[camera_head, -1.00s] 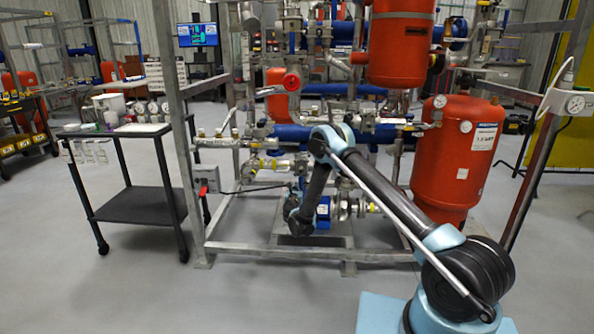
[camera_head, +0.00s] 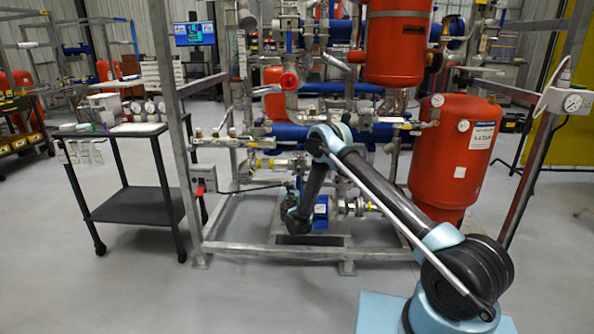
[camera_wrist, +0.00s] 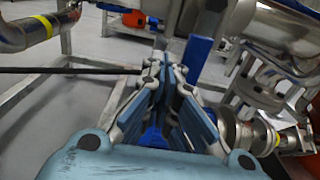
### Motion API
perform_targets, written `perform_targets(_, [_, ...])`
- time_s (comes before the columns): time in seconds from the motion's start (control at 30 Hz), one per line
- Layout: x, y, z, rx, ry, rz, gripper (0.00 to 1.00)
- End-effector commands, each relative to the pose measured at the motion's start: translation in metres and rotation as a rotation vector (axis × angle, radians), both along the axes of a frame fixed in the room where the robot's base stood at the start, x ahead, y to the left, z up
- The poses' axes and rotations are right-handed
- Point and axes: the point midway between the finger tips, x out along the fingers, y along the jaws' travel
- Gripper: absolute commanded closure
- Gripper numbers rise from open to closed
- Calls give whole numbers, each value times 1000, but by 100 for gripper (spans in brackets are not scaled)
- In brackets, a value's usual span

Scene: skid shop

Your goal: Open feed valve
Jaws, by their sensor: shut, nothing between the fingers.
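My gripper (camera_wrist: 167,72) is shut with nothing between its fingers, low among the pipework in the wrist view. A flat upright blue bar (camera_wrist: 196,58), possibly a valve lever, stands just beyond and right of the fingertips; I cannot tell whether they touch. No label identifies the feed valve. In the head view my arm reaches down into the skid frame, and its wrist hides the fittings behind it. A blue block (camera_head: 321,211) sits just right of my wrist.
Steel pipes with a yellow band (camera_wrist: 38,28) lie left in the wrist view, flanged fittings (camera_wrist: 240,135) right. A thin dark rod (camera_wrist: 70,70) runs in from the left. The skid's lower rail (camera_head: 300,253) crosses before my arm. A black cart (camera_head: 135,206) stands left.

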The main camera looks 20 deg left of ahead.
Motion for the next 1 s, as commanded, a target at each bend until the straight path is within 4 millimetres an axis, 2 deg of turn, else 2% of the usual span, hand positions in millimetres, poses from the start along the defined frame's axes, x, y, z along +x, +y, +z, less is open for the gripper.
perform_targets(0.47, [0, -1, 0, 0, 0, 0, 100])
perform_targets(0.73, [3, -11, 0, 0, 0, -2, 100])
perform_targets(1.0, [3, -11, 0, 0, 0, -2, 100])
